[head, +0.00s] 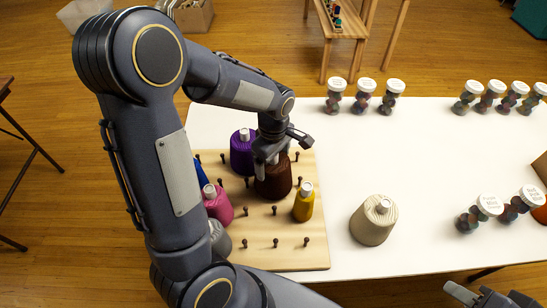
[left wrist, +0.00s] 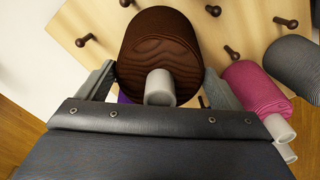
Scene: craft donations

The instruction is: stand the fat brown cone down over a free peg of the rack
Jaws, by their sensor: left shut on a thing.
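The fat brown cone (head: 273,183) is upright at the back middle of the wooden peg rack (head: 290,258). My left gripper (head: 272,158) comes down from above and is shut on it. In the left wrist view the brown cone (left wrist: 160,50) sits between the two fingers (left wrist: 158,88), its grey tip towards my wrist. Its base hides what is under it, so I cannot tell whether it is around a peg or above the board. Several bare pegs (head: 275,243) show at the rack's front and around the cone. My right gripper (head: 488,297) is cut off at the bottom edge.
Purple (head: 242,155), pink (head: 218,206), yellow (head: 303,205), blue (head: 200,172) and grey (head: 220,238) cones stand on the rack. A beige cone (head: 374,222) stands on the white table (head: 425,165). Several white-lidded jars (head: 365,93) stand further right and behind.

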